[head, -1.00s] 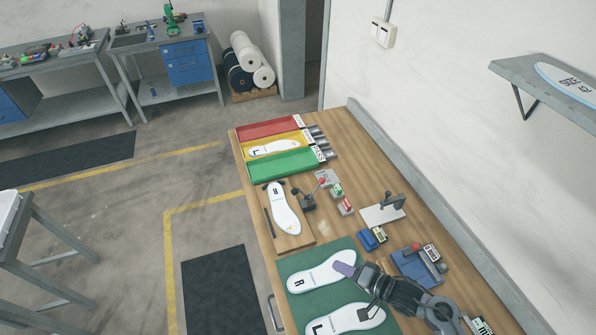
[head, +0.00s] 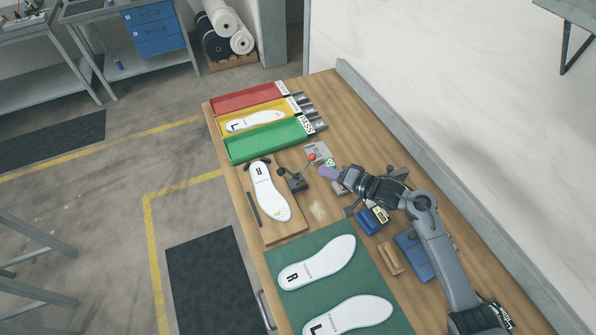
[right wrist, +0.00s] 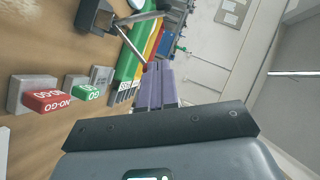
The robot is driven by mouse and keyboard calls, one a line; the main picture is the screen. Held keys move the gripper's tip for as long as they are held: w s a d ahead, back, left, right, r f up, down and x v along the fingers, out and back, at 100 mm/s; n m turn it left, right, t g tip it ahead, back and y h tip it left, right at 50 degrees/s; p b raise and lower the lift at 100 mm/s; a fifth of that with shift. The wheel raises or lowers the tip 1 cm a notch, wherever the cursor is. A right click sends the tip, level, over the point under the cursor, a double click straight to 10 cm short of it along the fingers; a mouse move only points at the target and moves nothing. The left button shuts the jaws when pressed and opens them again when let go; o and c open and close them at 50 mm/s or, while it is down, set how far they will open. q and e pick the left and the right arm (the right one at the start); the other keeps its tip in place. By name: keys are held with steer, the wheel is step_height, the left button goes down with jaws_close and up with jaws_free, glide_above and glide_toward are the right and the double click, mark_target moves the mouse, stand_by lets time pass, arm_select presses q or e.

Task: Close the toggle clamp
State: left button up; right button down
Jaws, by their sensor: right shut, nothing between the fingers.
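The toggle clamp (head: 293,182) is dark, with a lever ending in a red knob (head: 311,157). It stands beside a wooden fixture board (head: 285,231) holding a white insole marked R (head: 267,190). The lever slants up to the right, away from the insole. My right gripper (head: 330,173) has purple fingers, shut and empty, just right of and below the knob in the head view, seemingly apart from it. In the right wrist view its fingers (right wrist: 158,85) point toward the trays, with metal bars, apparently the clamp's (right wrist: 140,17), at the top. My left gripper is out of view.
Red NO-GO (right wrist: 46,101) and green GO (right wrist: 88,92) blocks sit near the right gripper. Red (head: 245,98), yellow (head: 285,105) and green (head: 240,149) trays lie behind. A green mat (head: 340,285) with two insoles is in front. A blue block (head: 368,222) stands nearby.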

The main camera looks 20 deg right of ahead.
steer(key=w+a+f, duration=0.4)
steer(key=w+a, duration=0.2)
steer(key=a, duration=0.1)
steer(key=shift+a, duration=0.15)
stand_by(0.4)
